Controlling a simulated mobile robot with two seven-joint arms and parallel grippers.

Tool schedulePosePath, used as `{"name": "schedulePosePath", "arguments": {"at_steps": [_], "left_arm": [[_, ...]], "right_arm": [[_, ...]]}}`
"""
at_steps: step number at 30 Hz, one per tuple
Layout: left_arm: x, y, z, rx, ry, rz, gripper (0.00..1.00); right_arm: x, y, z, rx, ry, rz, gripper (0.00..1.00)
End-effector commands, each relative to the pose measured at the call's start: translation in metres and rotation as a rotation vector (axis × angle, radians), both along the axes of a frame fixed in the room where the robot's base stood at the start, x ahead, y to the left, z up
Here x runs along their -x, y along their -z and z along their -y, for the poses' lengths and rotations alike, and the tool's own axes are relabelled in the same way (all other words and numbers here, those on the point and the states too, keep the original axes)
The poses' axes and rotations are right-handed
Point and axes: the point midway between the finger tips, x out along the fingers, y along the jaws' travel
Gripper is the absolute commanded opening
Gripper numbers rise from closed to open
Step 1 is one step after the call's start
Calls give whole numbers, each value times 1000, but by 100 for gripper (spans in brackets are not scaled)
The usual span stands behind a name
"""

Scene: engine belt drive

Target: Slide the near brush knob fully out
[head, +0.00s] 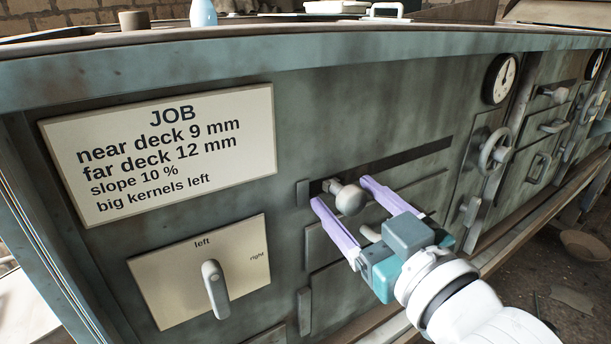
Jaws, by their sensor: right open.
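A round grey metal knob (350,199) stands out on a short stem from a dark slot (415,158) in the machine's front panel. It is near the left end of the slot, which runs on to the right. My right gripper (340,192) is open, with one lilac finger at the left of the knob and the other at its right. The fingers look apart from the knob; I cannot tell whether either one touches it. A smaller handle shows partly behind the gripper. My left gripper is not in view.
A JOB sign (160,150) and a left/right lever (215,288) are on the panel at left. At right are a handwheel (495,150), a dial (500,78) and several handles. A bowl (585,245) lies on the floor.

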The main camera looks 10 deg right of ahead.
Motion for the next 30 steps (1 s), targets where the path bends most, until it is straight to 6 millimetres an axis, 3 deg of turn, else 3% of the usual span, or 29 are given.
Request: {"name": "schedulePosePath", "arguments": {"at_steps": [4,23,30], "left_arm": [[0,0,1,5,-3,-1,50],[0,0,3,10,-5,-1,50],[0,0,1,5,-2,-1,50]], "right_arm": [[0,0,0,0,0,0,73],[0,0,0,0,0,1,2],[0,0,0,0,0,1,0]]}}
